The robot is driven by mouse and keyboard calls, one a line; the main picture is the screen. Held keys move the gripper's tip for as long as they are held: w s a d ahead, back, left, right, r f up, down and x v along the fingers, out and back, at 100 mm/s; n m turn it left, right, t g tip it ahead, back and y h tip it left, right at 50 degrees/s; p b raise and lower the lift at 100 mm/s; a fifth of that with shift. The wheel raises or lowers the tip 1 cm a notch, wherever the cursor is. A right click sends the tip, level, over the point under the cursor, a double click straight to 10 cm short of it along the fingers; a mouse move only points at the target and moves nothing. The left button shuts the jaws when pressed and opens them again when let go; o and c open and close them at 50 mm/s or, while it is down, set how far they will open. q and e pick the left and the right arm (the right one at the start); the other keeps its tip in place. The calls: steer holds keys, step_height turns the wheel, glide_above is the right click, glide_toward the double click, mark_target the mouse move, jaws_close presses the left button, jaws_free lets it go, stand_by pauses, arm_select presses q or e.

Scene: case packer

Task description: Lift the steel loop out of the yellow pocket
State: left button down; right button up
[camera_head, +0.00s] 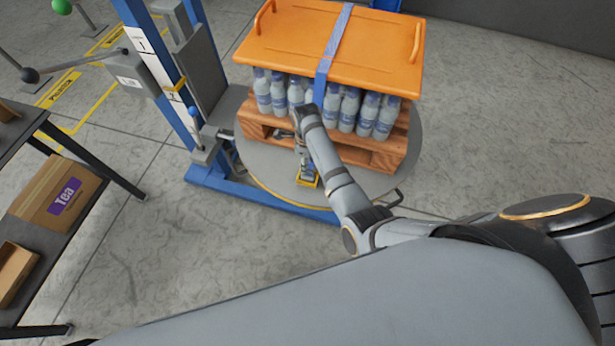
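The yellow pocket (306,182) is small and sits at the near edge of the grey round turntable (265,172), in front of the pallet. My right arm comes in from the right, and its gripper (307,174) points down right at the pocket. The fingers are tiny and partly covered by the wrist, so I cannot tell whether they are open or shut. I cannot make out the steel loop; it is hidden or too small at the gripper. My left gripper is not in view.
A wooden pallet (375,158) carries several bottles (350,108) under an orange lid (280,45) with a blue strap (333,42). A blue mast (158,75) stands left. A dark shelf (110,172) with a Tea box (58,192) is far left. Floor between is clear.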

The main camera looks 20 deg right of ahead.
mark_target(308, 175)
steer(key=shift+s+d+f, duration=0.15)
steer(key=shift+f, duration=2.5)
jaws_close()
